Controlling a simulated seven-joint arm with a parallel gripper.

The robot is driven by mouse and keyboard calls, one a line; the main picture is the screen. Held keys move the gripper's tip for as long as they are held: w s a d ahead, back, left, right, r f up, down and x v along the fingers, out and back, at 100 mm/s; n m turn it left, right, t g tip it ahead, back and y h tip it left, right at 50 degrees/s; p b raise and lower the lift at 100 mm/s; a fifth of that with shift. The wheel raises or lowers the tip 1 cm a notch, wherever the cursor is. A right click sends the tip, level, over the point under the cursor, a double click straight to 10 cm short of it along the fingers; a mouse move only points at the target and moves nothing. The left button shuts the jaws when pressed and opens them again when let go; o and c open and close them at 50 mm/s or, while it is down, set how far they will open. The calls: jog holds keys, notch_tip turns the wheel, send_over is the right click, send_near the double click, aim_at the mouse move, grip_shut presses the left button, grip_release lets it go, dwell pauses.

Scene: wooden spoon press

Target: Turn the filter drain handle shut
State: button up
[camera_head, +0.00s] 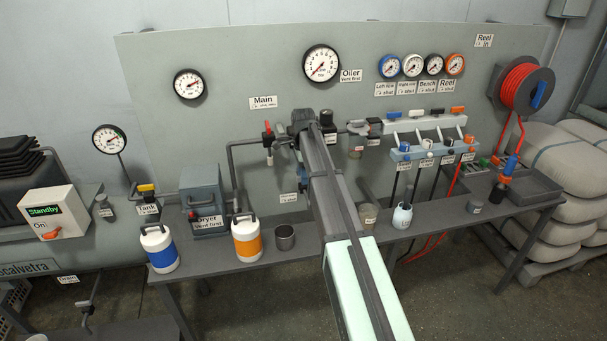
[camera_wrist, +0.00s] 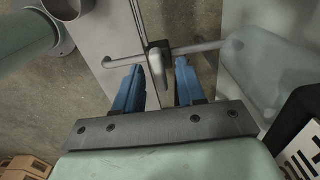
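In the wrist view, my gripper (camera_wrist: 156,72) has its two blue fingers spread apart. A small label (camera_head: 289,198) beside the arm is too small to read.
A pale rounded body (camera_wrist: 250,65) stands close right of the fingers, with a black and white label (camera_wrist: 300,140) nearer.

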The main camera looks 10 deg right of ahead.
notch_tip(320, 180, up, 14)
dwell(0.8)
jog(key=shift+f, duration=0.1)
